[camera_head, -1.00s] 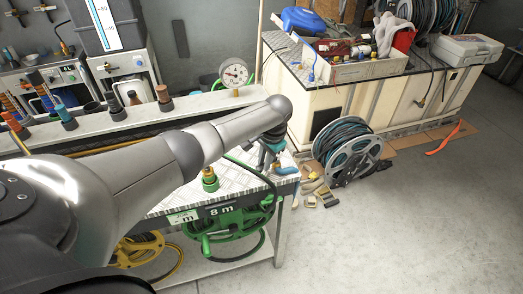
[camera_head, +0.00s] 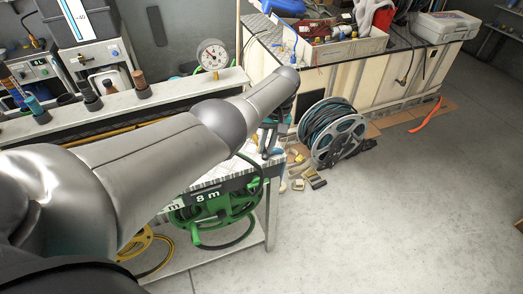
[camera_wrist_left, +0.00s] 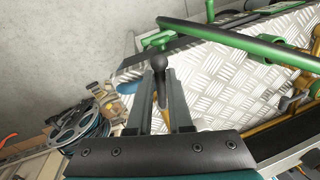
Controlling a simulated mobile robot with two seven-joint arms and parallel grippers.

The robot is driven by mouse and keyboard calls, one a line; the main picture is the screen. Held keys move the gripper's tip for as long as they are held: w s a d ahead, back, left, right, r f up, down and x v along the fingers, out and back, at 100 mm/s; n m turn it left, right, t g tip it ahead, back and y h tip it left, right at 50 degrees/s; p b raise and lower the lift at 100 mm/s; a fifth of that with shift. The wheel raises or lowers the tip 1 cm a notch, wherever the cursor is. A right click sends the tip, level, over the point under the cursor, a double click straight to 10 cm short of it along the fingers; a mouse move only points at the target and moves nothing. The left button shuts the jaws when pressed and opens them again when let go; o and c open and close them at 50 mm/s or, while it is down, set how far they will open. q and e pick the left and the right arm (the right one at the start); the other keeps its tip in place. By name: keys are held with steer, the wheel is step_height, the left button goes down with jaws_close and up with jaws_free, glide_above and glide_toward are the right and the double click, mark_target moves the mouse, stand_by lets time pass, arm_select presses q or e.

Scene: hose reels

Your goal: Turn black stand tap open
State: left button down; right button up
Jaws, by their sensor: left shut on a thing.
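My left gripper (camera_wrist_left: 159,82) is shut on the black tap handle (camera_wrist_left: 160,63) in the left wrist view. The dark, rounded handle sits between the fingertips, with a green fitting (camera_wrist_left: 158,40) just beyond it. In the head view, the left gripper (camera_head: 268,145) is over the right end of the tread-plate bench, partly hidden by my own arm. The tap itself is too hidden there to make out. My right gripper is in neither view.
A green hose reel (camera_head: 215,208) hangs below the bench, with a yellow reel (camera_head: 133,243) to its left. A grey reel with dark hose (camera_head: 333,134) stands on the floor. A green bar (camera_wrist_left: 240,42) crosses the left wrist view. The floor at right is mostly clear.

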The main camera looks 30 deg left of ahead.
arm_select(q)
steer(key=shift+w+d+n+b, duration=0.25)
steer(key=shift+n+b, duration=0.2)
steer(key=shift+n, duration=0.2)
steer(key=shift+w+d+n+b, duration=0.2)
steer(key=shift+n+b, duration=0.25)
steer(key=shift+n, duration=0.2)
steer(key=c, duration=0.8)
jaws_free()
steer(key=shift+c, duration=0.2)
step_height(320, 180, up, 15)
steer(key=w+d+p, duration=0.2)
steer(key=p, duration=0.1)
steer(key=shift+w, duration=0.2)
